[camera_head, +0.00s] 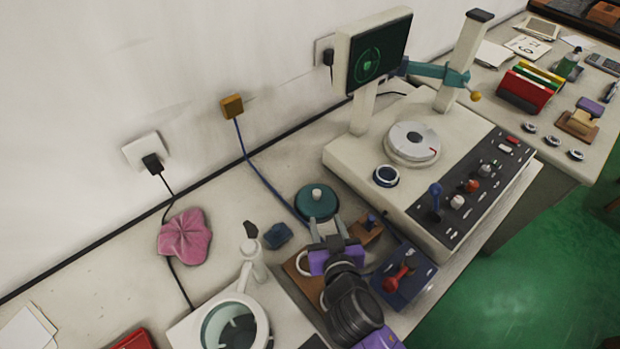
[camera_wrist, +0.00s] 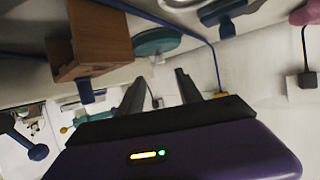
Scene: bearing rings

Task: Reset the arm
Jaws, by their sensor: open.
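My gripper (camera_head: 327,222) is over the bench, at the end of my black and purple arm. Its two grey fingers are spread, with nothing visible between them. In the head view they point toward the teal round base (camera_head: 316,203), overlapping its near edge; I cannot tell the height gap. In the wrist view the gripper (camera_wrist: 160,77) also shows its fingers apart and empty. A brown wooden block (camera_wrist: 98,38) and the teal base (camera_wrist: 157,42) show beyond them there. My arm hides part of the bench.
A testing machine (camera_head: 350,160) with a screen and turntable stands to the right. A blue box with a red lever (camera_head: 402,280) is close by my arm. A magnifier lamp (camera_head: 235,325), pink cloth (camera_head: 184,238) and blue cable (camera_head: 258,175) lie left. Several items stand on the far table.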

